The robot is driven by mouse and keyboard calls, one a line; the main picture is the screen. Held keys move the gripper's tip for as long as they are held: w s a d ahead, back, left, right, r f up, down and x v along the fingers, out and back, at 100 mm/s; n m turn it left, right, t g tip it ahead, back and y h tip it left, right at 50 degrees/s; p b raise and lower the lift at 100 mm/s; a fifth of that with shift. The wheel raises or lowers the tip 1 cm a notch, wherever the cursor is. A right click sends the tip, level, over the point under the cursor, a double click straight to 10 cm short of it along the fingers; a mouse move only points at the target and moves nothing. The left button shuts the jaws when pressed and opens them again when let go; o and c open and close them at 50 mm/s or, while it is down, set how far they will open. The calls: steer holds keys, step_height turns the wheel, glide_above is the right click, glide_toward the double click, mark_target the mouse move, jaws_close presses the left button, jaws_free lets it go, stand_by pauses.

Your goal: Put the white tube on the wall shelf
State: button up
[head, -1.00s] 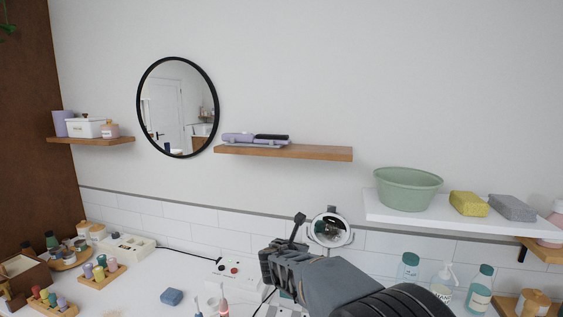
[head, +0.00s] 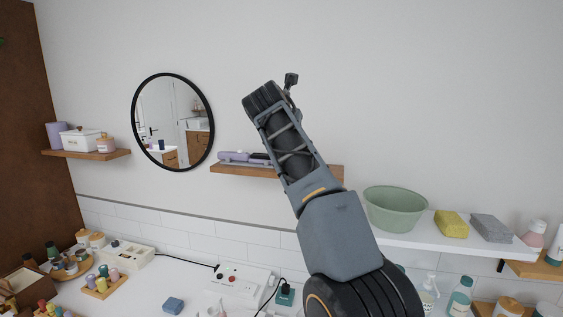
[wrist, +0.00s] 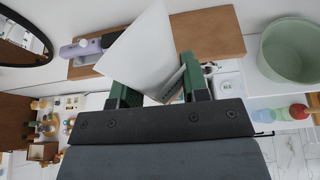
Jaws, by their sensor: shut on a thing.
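My gripper (wrist: 154,78) is shut on the white tube (wrist: 148,45), which shows between its green fingers in the wrist view. The tube's wide, flat end points away from the fingers. In the head view my raised arm hides the tube and fingers. The middle wooden wall shelf (head: 328,172) is partly behind my arm; in the wrist view it (wrist: 215,35) lies beyond the tube. A purple hair tool (head: 235,156) lies on its left part. The right part looks bare in the wrist view. I cannot tell the gap between tube and shelf.
A round black-framed mirror (head: 173,122) hangs left of the middle shelf. A green basin (head: 396,210) stands on the white shelf (head: 425,240) at right, with yellow and grey blocks. Another wooden shelf (head: 85,154) at left holds containers. The counter below is cluttered.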

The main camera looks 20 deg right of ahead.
steer(key=shift+w+d+r, duration=0.1)
steer(key=shift+w+d, duration=0.1)
steer(key=shift+d, duration=0.1)
steer(key=w+d+f, duration=0.4)
steer(key=d, duration=0.1)
steer(key=w+d+f, duration=0.2)
steer(key=d, duration=0.1)
steer(key=shift+w+d+f+p, duration=0.2)
steer(key=shift+f+p, duration=0.05)
steer(key=shift+p, duration=0.15)
steer(key=shift+w+d+f, duration=0.3)
steer(key=shift+d+f, duration=0.05)
steer(key=shift+f, duration=0.25)
steer(key=f, duration=0.1)
steer(key=d+f, duration=0.1)
steer(key=w+f, duration=0.1)
steer(key=f, duration=0.1)
steer(key=shift+d, duration=0.15)
steer(key=shift+f, duration=0.4)
steer(key=shift+s, duration=0.1)
steer(key=shift+f, duration=0.2)
steer(key=o, duration=1)
